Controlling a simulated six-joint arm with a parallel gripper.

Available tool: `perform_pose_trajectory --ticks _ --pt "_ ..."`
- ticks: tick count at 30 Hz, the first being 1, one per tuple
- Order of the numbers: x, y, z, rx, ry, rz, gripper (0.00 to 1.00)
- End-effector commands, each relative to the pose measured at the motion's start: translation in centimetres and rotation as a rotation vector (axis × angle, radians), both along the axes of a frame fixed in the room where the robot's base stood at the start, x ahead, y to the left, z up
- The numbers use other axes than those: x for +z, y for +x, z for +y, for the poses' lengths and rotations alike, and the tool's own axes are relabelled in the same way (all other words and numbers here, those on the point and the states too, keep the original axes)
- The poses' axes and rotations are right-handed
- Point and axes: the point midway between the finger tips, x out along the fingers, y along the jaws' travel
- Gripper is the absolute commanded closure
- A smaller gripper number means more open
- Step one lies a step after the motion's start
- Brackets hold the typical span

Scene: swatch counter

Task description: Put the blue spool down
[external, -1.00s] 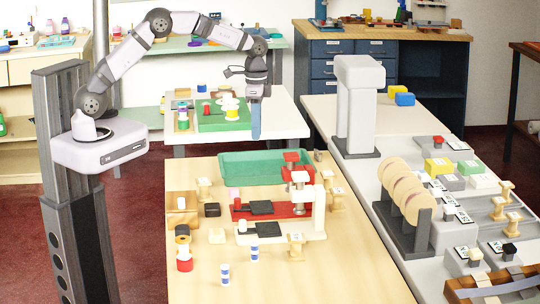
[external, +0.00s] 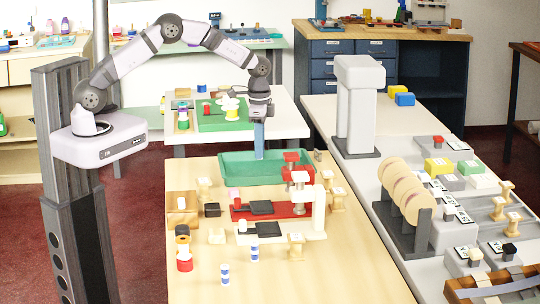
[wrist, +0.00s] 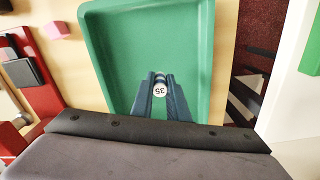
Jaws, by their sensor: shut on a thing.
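My gripper (external: 259,154) points down at the green tray (external: 228,174) on the wooden table. In the wrist view its two blue fingers (wrist: 161,84) are shut on a small spool (wrist: 160,89) with a white round end marked 35. The spool's sides are mostly hidden by the fingers, so its blue colour hardly shows. The tray (wrist: 102,45) lies beneath it with a bare floor around. I cannot tell whether the spool touches the tray floor. The spool cannot be made out in the external view.
A red press (external: 299,178) stands beside the tray's right front. Two blue-and-white spools (external: 254,252) (external: 225,273) stand nearer the front. A red-and-black stack (external: 183,248) is at the left edge.

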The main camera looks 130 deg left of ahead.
Motion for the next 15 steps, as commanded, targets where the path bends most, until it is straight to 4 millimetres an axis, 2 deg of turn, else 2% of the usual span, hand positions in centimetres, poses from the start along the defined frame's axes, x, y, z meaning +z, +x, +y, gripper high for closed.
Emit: perform_pose_trajectory --ticks 5,12,15 --pt "-0.9 -0.1 -0.1 0.000 -0.003 0.002 1.00" --pt "-3.5 0.0 -0.1 0.000 -0.002 0.001 1.00" --pt "-3.7 0.0 0.0 0.000 0.000 0.000 1.00"
